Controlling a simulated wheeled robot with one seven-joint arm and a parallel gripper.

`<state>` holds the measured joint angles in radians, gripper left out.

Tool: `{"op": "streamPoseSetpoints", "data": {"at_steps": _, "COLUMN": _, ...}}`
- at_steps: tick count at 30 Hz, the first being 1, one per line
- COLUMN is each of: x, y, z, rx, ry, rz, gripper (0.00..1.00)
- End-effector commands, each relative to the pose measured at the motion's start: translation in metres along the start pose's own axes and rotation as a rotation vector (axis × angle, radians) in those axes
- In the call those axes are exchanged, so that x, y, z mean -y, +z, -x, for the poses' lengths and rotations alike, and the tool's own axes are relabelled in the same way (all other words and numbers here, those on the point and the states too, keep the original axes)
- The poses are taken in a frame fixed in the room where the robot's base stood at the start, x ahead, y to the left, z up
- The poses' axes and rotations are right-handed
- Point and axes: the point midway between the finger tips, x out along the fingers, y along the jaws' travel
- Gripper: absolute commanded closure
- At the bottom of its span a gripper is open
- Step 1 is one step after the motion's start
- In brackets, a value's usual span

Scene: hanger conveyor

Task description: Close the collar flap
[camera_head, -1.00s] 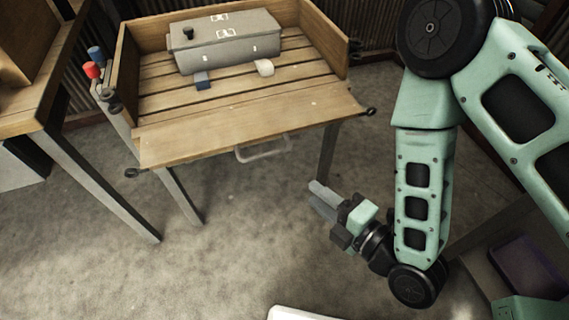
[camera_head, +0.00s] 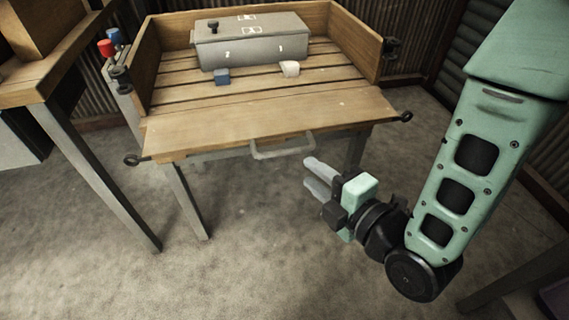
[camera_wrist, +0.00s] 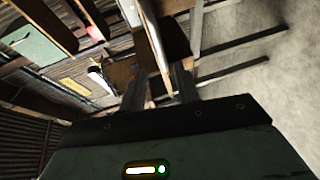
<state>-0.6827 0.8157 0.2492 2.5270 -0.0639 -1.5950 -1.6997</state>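The collar flap (camera_head: 265,122) is a wooden board along the front of a slatted wooden tray on legs. It lies folded out, about level, with the front of the tray open. A grey bar handle (camera_head: 283,148) hangs at its front edge. My gripper (camera_head: 312,174) is low at the front right of the flap, below and right of the handle, with clear floor seen between them. Its two fingers are apart and empty. They also show apart in the wrist view (camera_wrist: 160,85). That view is tilted and dark, and I cannot tell the flap in it.
The tray holds a grey box (camera_head: 250,42) with a black knob, a blue block (camera_head: 222,76) and a whitish block (camera_head: 289,69). Red and blue knobs stand at its left. A wooden table (camera_head: 40,85) is close on the left. The floor in front is clear.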

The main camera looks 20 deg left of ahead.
Motion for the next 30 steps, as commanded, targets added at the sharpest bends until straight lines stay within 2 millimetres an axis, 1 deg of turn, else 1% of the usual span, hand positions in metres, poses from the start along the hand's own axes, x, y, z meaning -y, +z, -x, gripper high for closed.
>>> {"op": "streamPoseSetpoints", "data": {"at_steps": 1, "x": 0.005, "y": 0.001, "z": -0.003, "rx": 0.000, "ry": 0.005, "rz": 0.001, "gripper": 0.68}}
{"op": "streamPoseSetpoints", "data": {"at_steps": 8, "x": 0.005, "y": 0.000, "z": -0.011, "rx": 0.000, "ry": 0.004, "rz": 0.002, "gripper": 0.68}}
{"op": "streamPoseSetpoints", "data": {"at_steps": 10, "x": 0.001, "y": 0.000, "z": -0.024, "rx": 0.001, "ry": 0.003, "rz": 0.000, "gripper": 0.68}}
{"op": "streamPoseSetpoints", "data": {"at_steps": 15, "x": 0.001, "y": 0.000, "z": -0.058, "rx": 0.001, "ry": 0.002, "rz": 0.001, "gripper": 0.68}}
{"op": "streamPoseSetpoints", "data": {"at_steps": 21, "x": 0.001, "y": 0.000, "z": -0.086, "rx": 0.001, "ry": -0.001, "rz": 0.000, "gripper": 0.68}}
{"op": "streamPoseSetpoints", "data": {"at_steps": 25, "x": 0.001, "y": 0.000, "z": -0.095, "rx": 0.001, "ry": -0.001, "rz": 0.000, "gripper": 0.68}}
{"op": "streamPoseSetpoints", "data": {"at_steps": 30, "x": 0.000, "y": 0.000, "z": -0.097, "rx": 0.001, "ry": -0.001, "rz": 0.001, "gripper": 0.68}}
